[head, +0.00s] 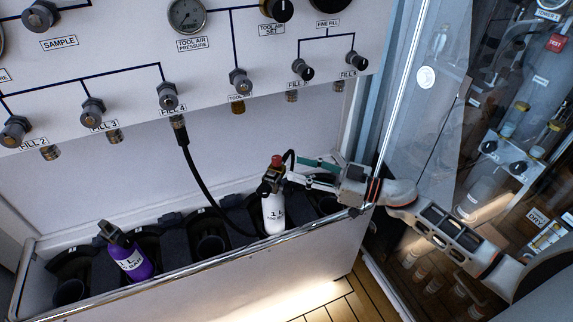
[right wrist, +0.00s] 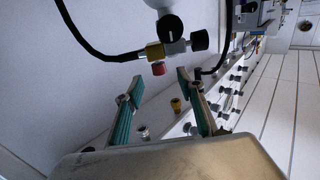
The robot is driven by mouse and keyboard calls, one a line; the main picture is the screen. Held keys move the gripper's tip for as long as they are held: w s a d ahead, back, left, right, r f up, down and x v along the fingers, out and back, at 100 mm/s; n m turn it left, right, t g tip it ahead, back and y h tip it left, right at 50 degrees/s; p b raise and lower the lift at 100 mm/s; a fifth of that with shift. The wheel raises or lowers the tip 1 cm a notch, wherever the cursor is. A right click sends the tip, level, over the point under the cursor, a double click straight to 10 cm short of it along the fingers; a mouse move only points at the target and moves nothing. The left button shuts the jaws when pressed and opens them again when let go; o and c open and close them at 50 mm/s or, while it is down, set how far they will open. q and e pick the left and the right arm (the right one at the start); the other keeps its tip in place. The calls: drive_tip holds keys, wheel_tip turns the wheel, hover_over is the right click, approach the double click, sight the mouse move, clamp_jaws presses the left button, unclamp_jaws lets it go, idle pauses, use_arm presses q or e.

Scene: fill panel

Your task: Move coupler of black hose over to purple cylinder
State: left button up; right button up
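The black hose (head: 200,183) hangs from the fitting under FILL 4 and drops into the rack behind the white cylinder (head: 273,213). In the right wrist view the hose (right wrist: 84,45) ends at a yellow fitting (right wrist: 154,51) on the white cylinder's valve, which has a red knob (right wrist: 158,69). The hose's coupler is hard to make out in the head view. The purple cylinder (head: 133,263) stands tilted in the rack further left, with a dark valve on top. My right gripper (head: 295,170) is open beside the white cylinder's valve; its fingers (right wrist: 158,82) hold nothing. My left gripper is out of view.
The rack (head: 200,285) has a metal front rail and several empty dark holders. The panel above carries several knobs and fittings and a gauge (head: 187,14). A clear curtain (head: 425,75) hangs right of the panel, near my right arm.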

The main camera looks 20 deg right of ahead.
sight(276, 158)
drive_tip(key=x, duration=0.5)
drive_tip(key=b+x, duration=0.1)
drive_tip(key=x, duration=0.1)
drive_tip(key=shift+w+a+r, duration=0.15)
drive_tip(key=shift+w+r, duration=0.1)
drive_tip(key=shift+w, duration=0.05)
drive_tip(key=shift+r, duration=0.1)
clamp_jaws()
